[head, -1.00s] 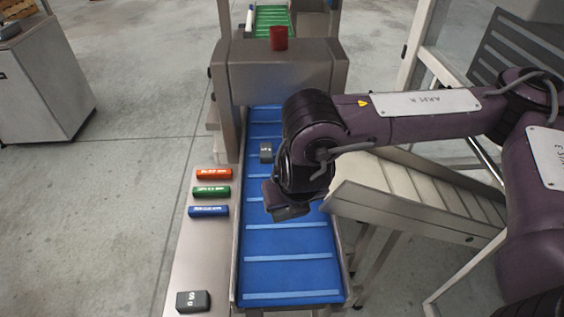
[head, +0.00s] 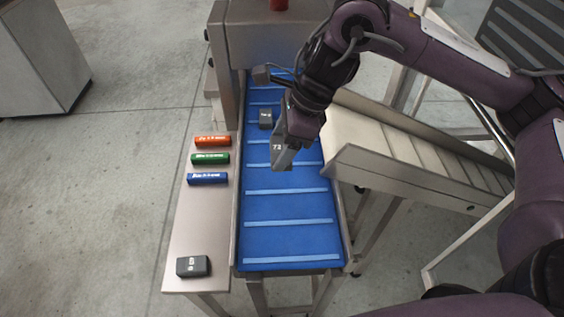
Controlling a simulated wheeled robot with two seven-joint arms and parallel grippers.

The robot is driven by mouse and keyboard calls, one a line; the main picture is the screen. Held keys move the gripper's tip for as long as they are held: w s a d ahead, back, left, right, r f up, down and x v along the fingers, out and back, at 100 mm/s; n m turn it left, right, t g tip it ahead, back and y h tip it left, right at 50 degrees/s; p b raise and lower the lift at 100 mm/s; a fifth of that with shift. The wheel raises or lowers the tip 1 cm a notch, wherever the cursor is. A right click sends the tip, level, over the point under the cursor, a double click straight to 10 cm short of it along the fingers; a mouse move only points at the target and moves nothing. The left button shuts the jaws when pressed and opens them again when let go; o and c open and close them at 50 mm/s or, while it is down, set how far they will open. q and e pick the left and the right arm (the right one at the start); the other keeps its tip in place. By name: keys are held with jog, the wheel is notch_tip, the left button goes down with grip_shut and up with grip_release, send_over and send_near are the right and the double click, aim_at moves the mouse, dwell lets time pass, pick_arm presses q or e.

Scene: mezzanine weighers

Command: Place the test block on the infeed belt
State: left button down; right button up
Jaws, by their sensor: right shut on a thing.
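A dark block (head: 265,118) with a pale mark lies on the belt just left of the gripper. Another dark marked block (head: 193,266) lies on the near end of the side shelf (head: 200,225). My left gripper is not in view.
Orange (head: 212,141), green (head: 210,158) and blue (head: 207,178) bars lie on the shelf. A metal housing (head: 275,42) spans the far belt. A pale sloping conveyor (head: 400,150) stands to the right. The near half of the belt is clear.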

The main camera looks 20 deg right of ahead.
notch_tip(320, 180, down, 14)
jog(key=b, duration=0.3)
jog(key=shift+f, duration=0.1)
notch_tip(320, 180, down, 3)
jog(key=shift+f+b, duration=0.1)
jog(key=shift+b, duration=0.5)
jog(key=shift+f, duration=0.35)
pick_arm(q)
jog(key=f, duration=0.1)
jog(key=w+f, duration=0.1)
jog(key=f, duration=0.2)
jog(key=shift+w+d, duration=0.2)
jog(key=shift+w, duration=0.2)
pick_arm(e)
jog(key=o, duration=1)
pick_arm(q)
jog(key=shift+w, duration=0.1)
